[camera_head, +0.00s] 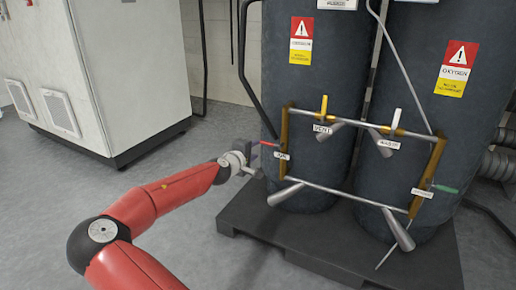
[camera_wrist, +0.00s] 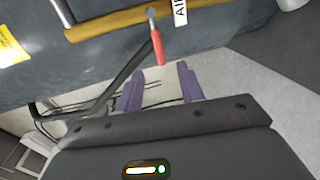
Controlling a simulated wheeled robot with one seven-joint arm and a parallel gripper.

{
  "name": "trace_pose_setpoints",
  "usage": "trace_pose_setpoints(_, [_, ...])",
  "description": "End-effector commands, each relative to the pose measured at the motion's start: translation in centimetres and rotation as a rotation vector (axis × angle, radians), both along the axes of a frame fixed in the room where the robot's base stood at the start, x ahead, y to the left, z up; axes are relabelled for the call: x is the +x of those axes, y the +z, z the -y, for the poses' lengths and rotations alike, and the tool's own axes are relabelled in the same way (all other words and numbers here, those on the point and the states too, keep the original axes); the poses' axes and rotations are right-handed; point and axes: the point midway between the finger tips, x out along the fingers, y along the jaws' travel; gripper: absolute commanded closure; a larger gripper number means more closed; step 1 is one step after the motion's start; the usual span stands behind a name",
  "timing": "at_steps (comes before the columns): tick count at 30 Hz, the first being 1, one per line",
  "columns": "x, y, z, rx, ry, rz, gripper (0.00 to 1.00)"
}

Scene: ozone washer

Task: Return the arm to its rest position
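My red arm reaches in from the bottom left in the head view. My gripper (camera_head: 250,160) is at the left end of the pipe frame, close to a red-handled valve lever (camera_head: 268,144). In the wrist view, the two purple fingers of my gripper (camera_wrist: 161,68) stand apart with nothing between them. The red lever (camera_wrist: 157,46) shows just beyond the fingertips, in line with the gap. Whether a finger touches it I cannot tell.
Two dark tanks (camera_head: 315,85) stand on a black pallet (camera_head: 300,250). A pipe frame (camera_head: 345,190) with several levers fronts them. A pale cabinet (camera_head: 135,70) stands at the back left. Grey floor (camera_head: 60,185) is open between the cabinet and my arm.

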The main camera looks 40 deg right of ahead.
Motion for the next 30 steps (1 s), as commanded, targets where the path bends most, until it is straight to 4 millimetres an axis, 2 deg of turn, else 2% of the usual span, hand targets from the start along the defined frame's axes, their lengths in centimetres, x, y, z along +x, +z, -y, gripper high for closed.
trace_pose_setpoints(3, [-0.2, 0.1, -0.4, 0.001, 0.000, 0.000, 0.62])
trace_pose_setpoints(20, [-0.5, 0.0, -0.3, 0.014, -0.007, 0.005, 0.62])
trace_pose_setpoints(23, [-1.8, -0.8, 0.2, 0.089, -0.044, 0.029, 0.62])
trace_pose_setpoints(26, [-4.2, -2.5, 0.3, 0.242, -0.112, 0.075, 0.62])
trace_pose_setpoints(30, [-7.4, -5.3, -1.8, 0.525, -0.212, 0.144, 0.62])
